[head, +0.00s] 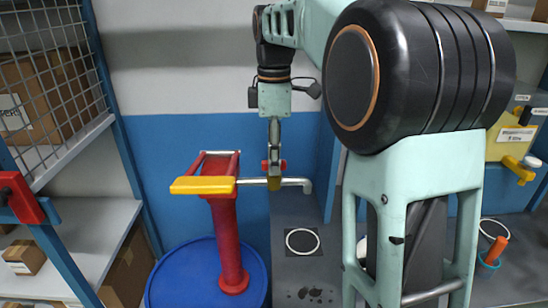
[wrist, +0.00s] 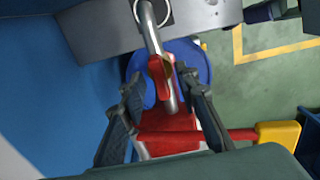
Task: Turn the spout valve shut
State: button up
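A red hand pump (head: 228,240) stands on a blue drum (head: 205,275), with a silver spout pipe (head: 297,182) running right from it and bending down at its end. The spout valve (head: 283,164) is a small red piece on this pipe, partly hidden by my gripper (head: 274,182) in the head view. In the wrist view the red valve handle (wrist: 158,72) lies along the pipe (wrist: 152,35). My gripper (wrist: 160,80) is open, with one finger on each side of the pipe and valve. Contact with the handle cannot be told.
The pump's yellow handle (head: 203,185) sticks out left of the spout. A shelf rack with a mesh side (head: 45,80) stands left. A yellow container (head: 505,145) with a yellow tap (head: 519,170) is at far right. A grey bench (head: 300,270) lies below the spout.

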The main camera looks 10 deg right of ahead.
grip_shut()
jog(key=shift+r+m+p, duration=0.1)
jog(key=shift+m+p, duration=0.25)
jog(key=shift+m, duration=0.05)
jog(key=shift+m+p, duration=0.65)
jog(key=shift+m, duration=0.35)
jog(key=m+p, duration=0.2)
jog(key=m, duration=0.2)
jog(key=shift+m, duration=0.3)
jog(key=m+p, duration=0.2)
jog(key=m, duration=0.3)
jog(key=m+p, duration=0.1)
jog(key=m, duration=0.4)
jog(key=shift+m, duration=0.4)
